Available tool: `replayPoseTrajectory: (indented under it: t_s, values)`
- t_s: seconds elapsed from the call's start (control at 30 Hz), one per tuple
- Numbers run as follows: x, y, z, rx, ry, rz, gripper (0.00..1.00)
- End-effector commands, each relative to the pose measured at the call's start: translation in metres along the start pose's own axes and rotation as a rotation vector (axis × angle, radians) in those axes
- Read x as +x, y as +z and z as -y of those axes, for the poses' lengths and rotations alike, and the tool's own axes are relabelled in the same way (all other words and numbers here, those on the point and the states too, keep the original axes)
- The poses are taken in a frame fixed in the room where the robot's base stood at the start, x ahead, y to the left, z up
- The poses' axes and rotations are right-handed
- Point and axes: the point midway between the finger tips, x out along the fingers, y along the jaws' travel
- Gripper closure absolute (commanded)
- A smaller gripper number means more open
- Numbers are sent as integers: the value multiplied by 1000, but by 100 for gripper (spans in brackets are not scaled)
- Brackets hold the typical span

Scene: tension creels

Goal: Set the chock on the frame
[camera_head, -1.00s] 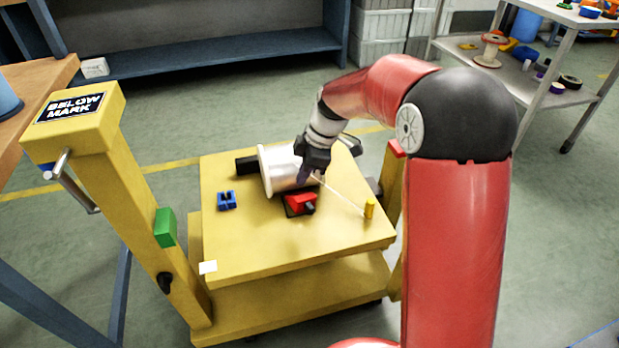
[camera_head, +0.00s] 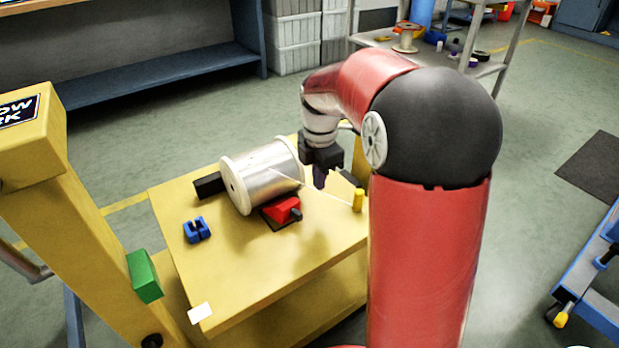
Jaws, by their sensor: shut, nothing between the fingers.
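A red block with a dark knob (camera_head: 284,211), which looks like the chock, sits on a dark pad on the yellow frame's deck (camera_head: 260,265), against the near side of a silver spool (camera_head: 268,172). The spool lies on its side. My gripper (camera_head: 320,184) is shut and empty, to the right of the spool and up and right of the red block, apart from it. A thin line runs from the spool to a yellow peg (camera_head: 358,200) at the deck's right.
A blue notched block (camera_head: 197,229) and a black block (camera_head: 208,186) are on the deck's left side. A yellow post with a green block (camera_head: 144,276) rises at the left. A white tag (camera_head: 201,312) is at the front corner. The front deck is mostly clear.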

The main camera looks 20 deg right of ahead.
Motion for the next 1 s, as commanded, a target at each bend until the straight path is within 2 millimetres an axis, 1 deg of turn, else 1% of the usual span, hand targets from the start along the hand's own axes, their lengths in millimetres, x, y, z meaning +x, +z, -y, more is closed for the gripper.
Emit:
replayPoseTrajectory:
  t_s: [0.03,0.1,0.23,0.3,0.33,0.4,0.5,0.6,1.0]
  values:
    - [15,-1,1,0,-4,-2,100]
    - [31,-1,0,0,-4,-2,100]
    - [58,-1,0,0,-4,-2,100]
    - [68,-3,0,-2,-1,-1,100]
    - [64,-11,-1,-5,2,-1,100]
    - [64,-22,0,-4,2,0,100]
    - [64,-32,0,-2,1,0,100]
    - [63,-38,0,0,1,-1,100]
    - [63,-42,0,0,0,-1,100]
